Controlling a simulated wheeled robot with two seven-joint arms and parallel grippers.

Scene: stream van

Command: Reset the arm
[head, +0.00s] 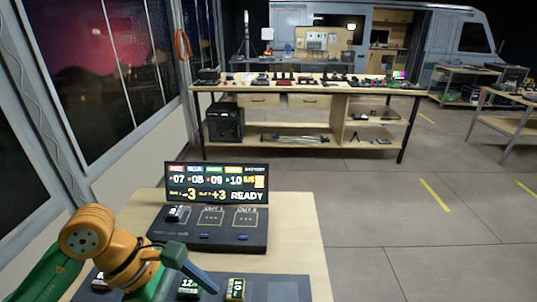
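An orange, jointed arm (98,240) with green parts shows at the lower left. It is bent over the near table, and a blue-grey bar (188,267) sticks out from it to the right. A green link runs off the left edge, and the arm's lower part is cut off by the bottom edge. A dark console (210,243) stands behind it, with a lit screen (217,184) reading READY. Neither of my grippers can be made out.
The near wooden table (298,232) holds a dark panel (262,290) with small numbered blocks, one a yellow-black block (235,289). A long workbench (300,91) with tools stands at the back. The floor (400,200) to the right is clear.

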